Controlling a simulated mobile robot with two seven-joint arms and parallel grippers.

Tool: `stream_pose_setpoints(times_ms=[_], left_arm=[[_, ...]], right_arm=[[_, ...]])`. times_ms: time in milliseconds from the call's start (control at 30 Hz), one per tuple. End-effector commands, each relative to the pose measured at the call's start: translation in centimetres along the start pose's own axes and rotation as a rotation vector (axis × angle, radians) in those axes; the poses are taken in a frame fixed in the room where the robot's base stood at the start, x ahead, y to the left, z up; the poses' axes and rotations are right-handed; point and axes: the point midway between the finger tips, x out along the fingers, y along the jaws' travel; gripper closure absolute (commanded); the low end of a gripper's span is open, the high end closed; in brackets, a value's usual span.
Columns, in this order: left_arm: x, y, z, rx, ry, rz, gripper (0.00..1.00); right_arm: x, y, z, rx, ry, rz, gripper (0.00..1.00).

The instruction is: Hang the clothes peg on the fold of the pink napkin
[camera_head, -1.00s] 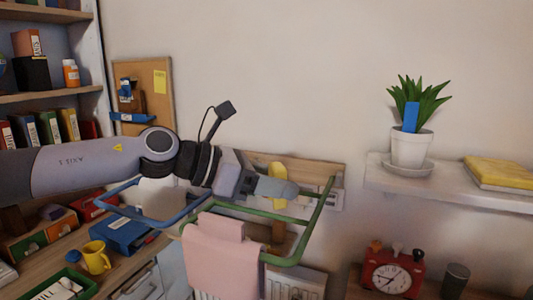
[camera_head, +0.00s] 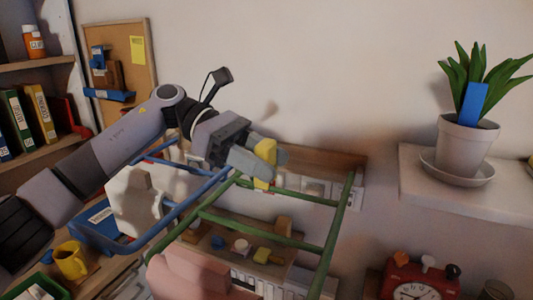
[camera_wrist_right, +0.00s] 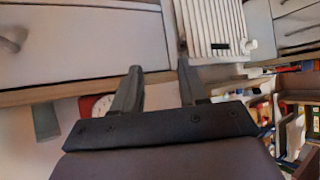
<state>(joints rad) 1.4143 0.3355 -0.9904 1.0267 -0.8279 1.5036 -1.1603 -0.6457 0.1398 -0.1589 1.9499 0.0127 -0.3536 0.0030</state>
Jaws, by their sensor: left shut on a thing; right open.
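My left gripper (camera_head: 262,158) is shut on a yellow clothes peg (camera_head: 265,178), which shows between and below its fingertips. It holds the peg in the air near the back of the green rail frame (camera_head: 328,245). The pink napkin (camera_head: 190,272) hangs folded over the front of that frame, at the bottom edge of the head view, and its lower part is cut off. The peg and gripper are apart from the napkin. My right gripper (camera_wrist_right: 160,82) is open and empty in the right wrist view, facing drawers and a ribbed white radiator.
A blue rail frame (camera_head: 185,205) with a white cloth (camera_head: 135,202) stands left of the green one. A shelf (camera_head: 470,195) with a potted plant (camera_head: 465,140) juts out at right. A red clock (camera_head: 415,280) stands below it. A yellow mug (camera_head: 70,260) is at lower left.

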Motion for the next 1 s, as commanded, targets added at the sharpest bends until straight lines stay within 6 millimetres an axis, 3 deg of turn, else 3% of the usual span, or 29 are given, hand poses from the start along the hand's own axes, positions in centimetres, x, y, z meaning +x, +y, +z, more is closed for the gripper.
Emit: stream_pose_setpoints(times_ms=[1000], left_arm=[[0.1, -7.8, -0.2, 0.001, 0.000, 0.003, 0.82]], right_arm=[[3.2, -0.1, 4.8, 0.001, -0.005, -0.001, 0.57]])
